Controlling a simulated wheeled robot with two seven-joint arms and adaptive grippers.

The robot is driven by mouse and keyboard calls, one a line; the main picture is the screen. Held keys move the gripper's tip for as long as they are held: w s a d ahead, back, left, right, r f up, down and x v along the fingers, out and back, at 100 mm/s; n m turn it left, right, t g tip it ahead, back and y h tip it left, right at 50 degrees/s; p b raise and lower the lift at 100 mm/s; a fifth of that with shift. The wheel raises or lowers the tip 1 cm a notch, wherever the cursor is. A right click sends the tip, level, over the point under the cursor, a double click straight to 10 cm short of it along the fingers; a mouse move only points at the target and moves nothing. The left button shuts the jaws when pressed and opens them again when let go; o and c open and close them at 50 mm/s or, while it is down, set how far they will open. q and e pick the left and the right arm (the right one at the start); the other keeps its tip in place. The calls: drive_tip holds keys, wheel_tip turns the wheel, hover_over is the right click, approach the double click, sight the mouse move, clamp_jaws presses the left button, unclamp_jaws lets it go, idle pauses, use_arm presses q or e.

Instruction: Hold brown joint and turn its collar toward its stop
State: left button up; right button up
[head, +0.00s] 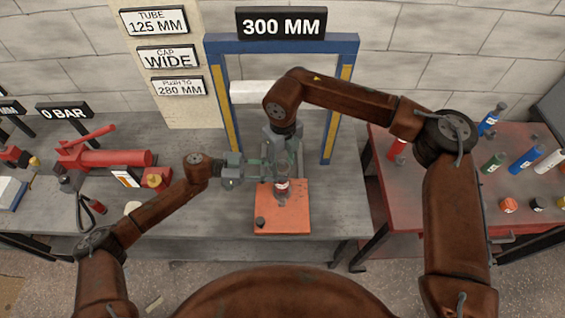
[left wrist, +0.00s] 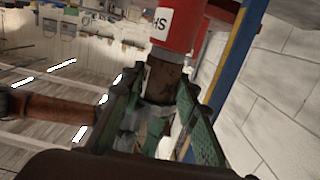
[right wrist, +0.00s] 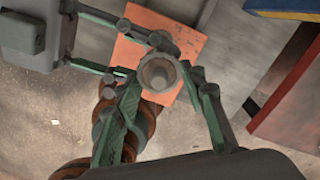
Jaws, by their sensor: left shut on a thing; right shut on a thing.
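The brown joint (left wrist: 160,82) stands upright on an orange plate (head: 294,222) on the bench. A red part with a white label (left wrist: 185,25) adjoins it and shows below the fingers in the head view (head: 282,187). My left gripper (head: 262,170) comes in from the left and is shut on the brown joint. My right gripper (right wrist: 165,82) reaches down from above, its fingers around the joint's round, pale grey-brown top, seemingly the collar (right wrist: 158,73). The fingers hide most of the joint in the head view. The collar's stop cannot be made out.
A blue and yellow frame (head: 344,100) with a 300 MM sign stands behind. A red pump-like tool (head: 110,158) lies to the left. A red table (head: 420,205) with several bottles is at the right.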

use_arm(q)
drive_tip(key=shift+w+a, duration=0.1)
use_arm(e)
drive_tip(key=shift+d+n, duration=0.15)
drive_tip(key=shift+n, duration=1.05)
drive_tip(key=o, duration=1.2)
wheel_tip(320, 180, up, 12)
drive_tip(key=shift+f, duration=0.1)
